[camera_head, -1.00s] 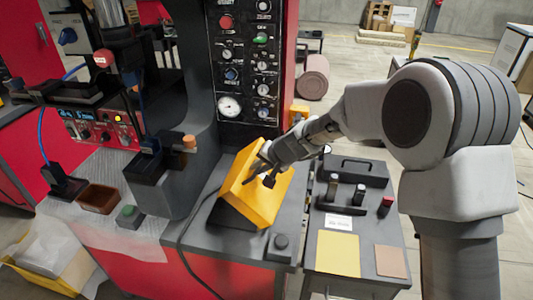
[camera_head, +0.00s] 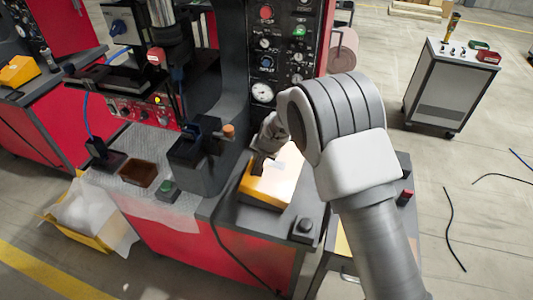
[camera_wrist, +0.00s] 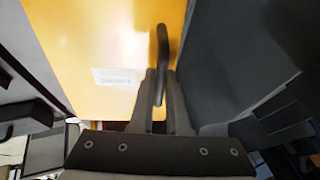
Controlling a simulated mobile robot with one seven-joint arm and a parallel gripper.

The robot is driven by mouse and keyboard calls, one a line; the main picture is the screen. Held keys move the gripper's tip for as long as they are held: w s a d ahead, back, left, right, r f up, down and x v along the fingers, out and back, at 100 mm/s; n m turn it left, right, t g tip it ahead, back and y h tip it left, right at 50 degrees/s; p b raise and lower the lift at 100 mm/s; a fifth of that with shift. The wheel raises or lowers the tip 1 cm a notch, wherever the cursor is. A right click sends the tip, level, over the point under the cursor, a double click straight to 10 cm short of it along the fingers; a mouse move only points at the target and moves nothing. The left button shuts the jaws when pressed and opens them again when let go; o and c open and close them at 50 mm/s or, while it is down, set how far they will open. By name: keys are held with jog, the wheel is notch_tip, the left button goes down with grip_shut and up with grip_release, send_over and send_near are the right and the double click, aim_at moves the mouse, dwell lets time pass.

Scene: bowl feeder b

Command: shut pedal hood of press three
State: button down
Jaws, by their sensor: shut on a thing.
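The yellow pedal hood (camera_head: 283,182) sits on the bench of the red press, right of its dark column. In the head view its top lies nearly flat over its base. My gripper (camera_head: 262,165) is at the hood's left rear edge, partly hidden by my arm. In the wrist view the yellow hood (camera_wrist: 100,40) fills the upper left, with a small white label on it. My gripper's fingers (camera_wrist: 158,105) are shut on a dark handle (camera_wrist: 162,55) standing out from the hood.
A black push button (camera_head: 304,227) stands on the bench right of the hood. A green button (camera_head: 167,187) and brown tray (camera_head: 138,173) are further left. A grey cart (camera_head: 450,85) stands on open floor at the right.

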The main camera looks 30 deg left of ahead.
aim_at(250, 163)
jog(key=shift+n, duration=0.4)
jog(key=shift+s+a+f+b, duration=0.25)
jog(key=shift+a+f+b, duration=0.45)
jog(key=shift+a+f, duration=0.25)
jog(key=shift+s+a+f+b, duration=0.2)
jog(key=shift+a+f+b, duration=0.5)
jog(key=shift+a+f, duration=0.2)
jog(key=shift+s, duration=0.1)
jog(key=c, duration=0.9)
grip_release()
jog(key=shift+a+f, duration=0.1)
jog(key=shift+d, duration=0.2)
jog(key=shift+d+r, duration=0.2)
jog(key=shift+r, duration=0.4)
jog(key=b+v, duration=0.1)
jog(key=v, duration=1.5)
jog(key=shift+r, duration=0.1)
